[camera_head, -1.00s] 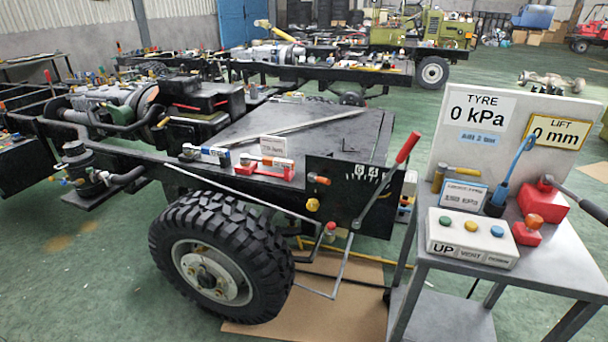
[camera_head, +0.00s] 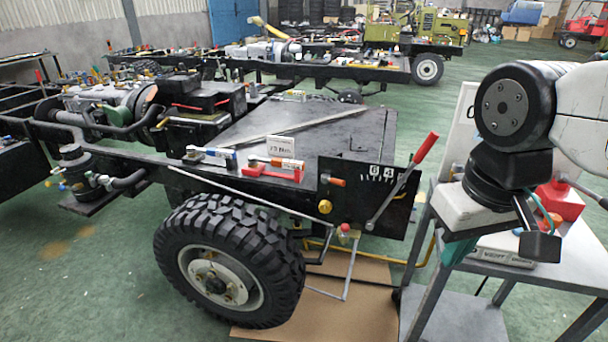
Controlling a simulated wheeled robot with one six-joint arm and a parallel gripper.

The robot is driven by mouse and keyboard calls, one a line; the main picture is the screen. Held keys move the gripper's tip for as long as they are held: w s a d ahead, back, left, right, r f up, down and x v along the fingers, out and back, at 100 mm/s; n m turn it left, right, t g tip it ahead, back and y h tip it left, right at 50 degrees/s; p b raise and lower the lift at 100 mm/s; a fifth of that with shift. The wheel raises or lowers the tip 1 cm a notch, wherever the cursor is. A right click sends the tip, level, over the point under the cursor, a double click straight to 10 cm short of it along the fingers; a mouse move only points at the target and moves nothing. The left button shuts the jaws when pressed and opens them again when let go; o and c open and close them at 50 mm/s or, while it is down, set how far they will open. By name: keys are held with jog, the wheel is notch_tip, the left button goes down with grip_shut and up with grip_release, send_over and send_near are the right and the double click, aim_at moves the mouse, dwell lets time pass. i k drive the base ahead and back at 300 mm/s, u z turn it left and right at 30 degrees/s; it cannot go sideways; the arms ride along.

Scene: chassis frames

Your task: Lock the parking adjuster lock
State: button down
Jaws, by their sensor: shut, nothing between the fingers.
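A black panel (camera_head: 350,222) stands upright at the near corner of the chassis, above and right of the tyre. It bears white number marks and a long lever with a red handle (camera_head: 425,149) tilted up to the right. An orange knob (camera_head: 337,181) and a yellow knob (camera_head: 325,207) sit on its left side. A small red knob (camera_head: 345,228) shows near its lower edge. I cannot tell which fitting is the parking adjuster lock. My gripper (camera_head: 456,252) hangs at the right over the grey cart, shut and empty, apart from the panel. Its fingertips are hard to make out.
A large tyre (camera_head: 215,262) is left of the panel.

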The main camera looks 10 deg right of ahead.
aim_at(325, 177)
jog(key=u, duration=0.05)
jog(key=i, duration=0.85)
jog(key=z, duration=0.25)
